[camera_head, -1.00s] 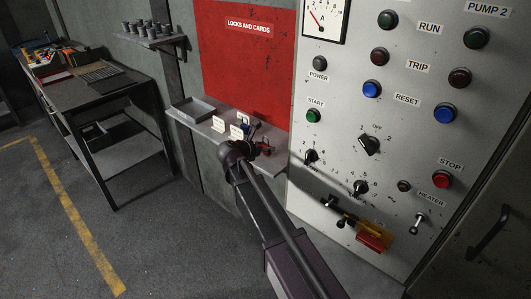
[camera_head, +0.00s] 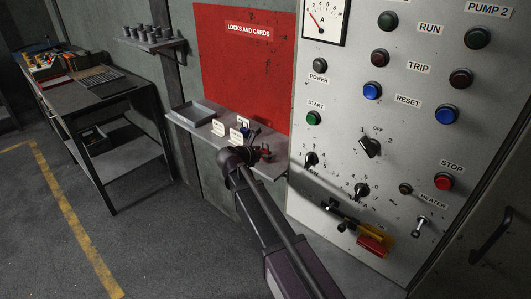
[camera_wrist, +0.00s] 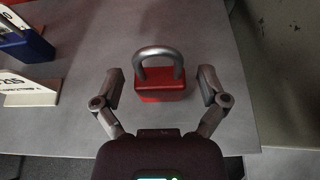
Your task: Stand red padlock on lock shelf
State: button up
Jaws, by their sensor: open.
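The red padlock (camera_wrist: 162,82) stands upright on the grey lock shelf (camera_wrist: 205,35), its silver shackle up, as the wrist view shows. My gripper (camera_wrist: 161,88) is open, with one finger on each side of the padlock and a visible gap on both sides. In the head view the red padlock (camera_head: 266,155) is a small red patch just right of my gripper (camera_head: 258,152), partly hidden by it. The shelf (camera_head: 200,128) runs below the red "LOCKS AND CARDS" board.
A blue padlock (camera_wrist: 25,46) and white cards (camera_wrist: 28,88) stand to the left on the shelf. A grey tray (camera_head: 193,114) sits at the shelf's left end. The control panel (camera_head: 400,150) with knobs and buttons rises close on the right. The shelf's edge is near the padlock.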

jog(key=shift+r, duration=0.2)
jog(key=shift+s+r, duration=0.1)
jog(key=shift+s, duration=0.05)
jog(key=p+v, duration=0.5)
jog(key=v, duration=0.6)
jog(key=shift+s+a, duration=0.25)
dwell(1.4)
